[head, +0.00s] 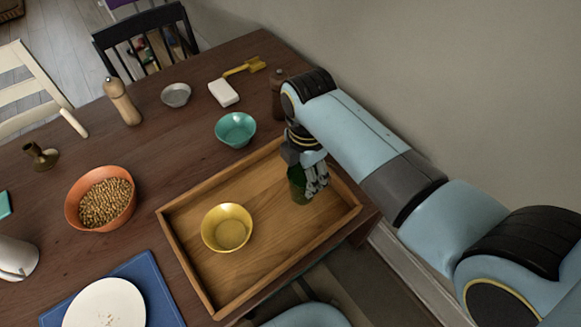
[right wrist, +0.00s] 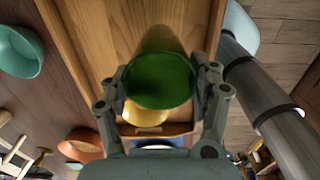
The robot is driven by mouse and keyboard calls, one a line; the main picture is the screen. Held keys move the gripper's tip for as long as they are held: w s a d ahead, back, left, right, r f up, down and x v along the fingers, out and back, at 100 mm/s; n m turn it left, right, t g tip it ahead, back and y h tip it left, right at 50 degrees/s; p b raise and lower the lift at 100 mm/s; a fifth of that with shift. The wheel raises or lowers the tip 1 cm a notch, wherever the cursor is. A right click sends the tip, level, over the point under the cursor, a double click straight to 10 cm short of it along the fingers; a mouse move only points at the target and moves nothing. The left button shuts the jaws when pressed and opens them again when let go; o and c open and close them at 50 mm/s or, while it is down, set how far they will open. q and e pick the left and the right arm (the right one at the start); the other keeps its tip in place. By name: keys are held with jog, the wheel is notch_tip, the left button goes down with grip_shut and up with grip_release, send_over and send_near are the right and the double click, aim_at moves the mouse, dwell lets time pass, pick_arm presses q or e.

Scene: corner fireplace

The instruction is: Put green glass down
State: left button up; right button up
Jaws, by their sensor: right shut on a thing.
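The green glass (head: 299,186) is dark green and upright over the right part of the wooden tray (head: 187,259). My right gripper (head: 316,181) is shut on it, with the fingers around its side. In the right wrist view the green glass (right wrist: 160,82) sits between the two fingers of my right gripper (right wrist: 162,95), over the tray floor (right wrist: 105,30). I cannot tell whether its base touches the tray. My left gripper is not in view.
A yellow bowl (head: 227,228) stands in the tray, left of the glass. A teal bowl (head: 235,129) is just behind the tray. An orange bowl (head: 101,198) of beige pieces and a white plate (head: 105,304) lie left. The tray floor between glass and yellow bowl is clear.

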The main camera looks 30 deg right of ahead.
aim_at(296, 172)
jog(key=w+f+b, duration=0.1)
jog(key=f+b, duration=0.1)
jog(key=w+f+b, duration=0.2)
jog(key=f, duration=0.1)
jog(key=w+d+f+b, duration=0.1)
jog(key=f+b, duration=0.1)
jog(key=shift+w+f+b, duration=0.15)
jog(key=shift+w+b, duration=0.2)
jog(key=shift+w, duration=0.05)
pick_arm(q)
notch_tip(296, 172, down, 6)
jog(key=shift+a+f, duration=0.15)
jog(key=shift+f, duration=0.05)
pick_arm(e)
jog(key=o, duration=1.7)
pick_arm(q)
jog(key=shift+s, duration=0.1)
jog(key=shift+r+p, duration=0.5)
jog(key=shift+p, duration=0.1)
pick_arm(e)
notch_tip(296, 172, up, 12)
jog(key=shift+r, duration=0.2)
